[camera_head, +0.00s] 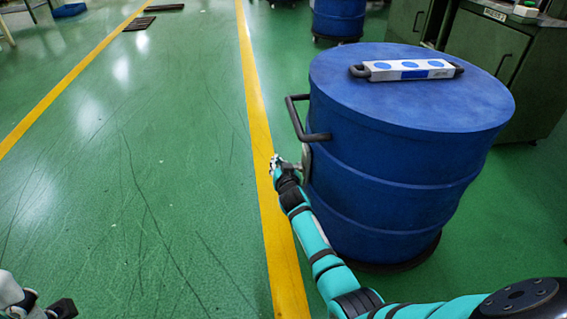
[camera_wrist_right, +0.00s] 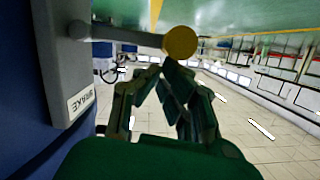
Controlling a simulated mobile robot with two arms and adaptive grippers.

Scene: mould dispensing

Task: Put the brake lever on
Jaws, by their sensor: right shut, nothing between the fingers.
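The brake lever (camera_wrist_right: 135,36) is a grey rod with a yellow round knob (camera_wrist_right: 180,43) at its end. It sticks out from a grey plate (camera_wrist_right: 62,55) that bears a label reading BRAKE, upside down in the wrist view. In the head view the plate (camera_head: 306,163) sits on the left side of the blue drum (camera_head: 400,160). My right gripper (camera_head: 275,162) is beside it, shut and empty. In the wrist view its fingertips (camera_wrist_right: 161,72) are just below the knob; I cannot tell whether they touch. My left gripper (camera_head: 38,304) shows only partly at the bottom left corner.
A dark bar handle (camera_head: 294,118) juts from the drum above my right gripper. A white bar with blue discs (camera_head: 408,69) lies on the drum's lid. Green cabinets (camera_head: 485,45) stand behind on the right.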

